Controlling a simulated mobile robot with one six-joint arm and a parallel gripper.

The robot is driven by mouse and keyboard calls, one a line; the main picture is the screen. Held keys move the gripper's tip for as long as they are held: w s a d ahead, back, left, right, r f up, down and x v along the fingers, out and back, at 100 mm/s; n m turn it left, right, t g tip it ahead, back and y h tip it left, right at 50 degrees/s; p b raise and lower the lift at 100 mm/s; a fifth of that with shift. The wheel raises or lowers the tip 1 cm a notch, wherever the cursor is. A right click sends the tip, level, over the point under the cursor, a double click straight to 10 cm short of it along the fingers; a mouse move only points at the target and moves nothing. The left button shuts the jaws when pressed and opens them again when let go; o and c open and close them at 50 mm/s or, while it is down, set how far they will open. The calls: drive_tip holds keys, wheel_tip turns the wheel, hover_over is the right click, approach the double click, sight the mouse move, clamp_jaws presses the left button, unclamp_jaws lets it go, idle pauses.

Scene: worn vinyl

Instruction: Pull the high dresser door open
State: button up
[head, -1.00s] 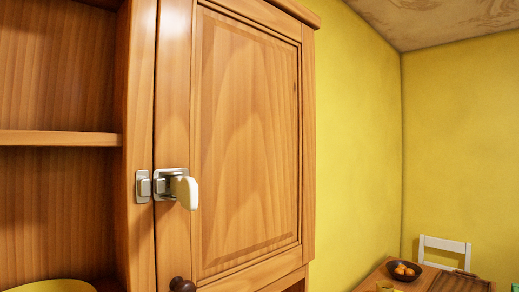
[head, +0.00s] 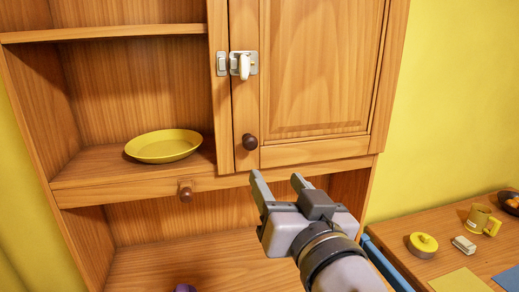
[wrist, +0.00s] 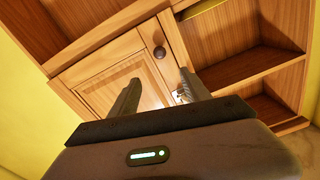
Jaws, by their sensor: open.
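The high dresser door (head: 325,70) is a wooden panel door at the upper right of the dresser and looks closed. A dark round knob (head: 250,142) sits at its lower left corner. A metal latch with a pale lever (head: 244,66) is mounted across the door's left edge and the frame. My gripper (head: 277,178) is open and empty, in front of and below the door, right of and lower than the knob. In the wrist view the knob (wrist: 159,52) shows beyond the fingers, and the latch (wrist: 179,96) is partly hidden by one finger.
Open shelves are left of the door, with a yellow plate (head: 163,146) on one. A smaller wooden knob (head: 186,192) sits below that shelf. A table (head: 400,245) at right holds a yellow pot (head: 423,244), a mug (head: 482,220) and a bowl (head: 510,202).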

sight(251, 144)
drive_tip(key=x, duration=0.8)
drive_tip(key=b+x, duration=0.1)
drive_tip(key=x, duration=0.8)
drive_tip(key=shift+w+a+f, duration=0.15)
drive_tip(key=shift+w+f, duration=0.05)
drive_tip(key=shift+f, duration=0.05)
drive_tip(key=shift+c, duration=0.3)
clamp_jaws()
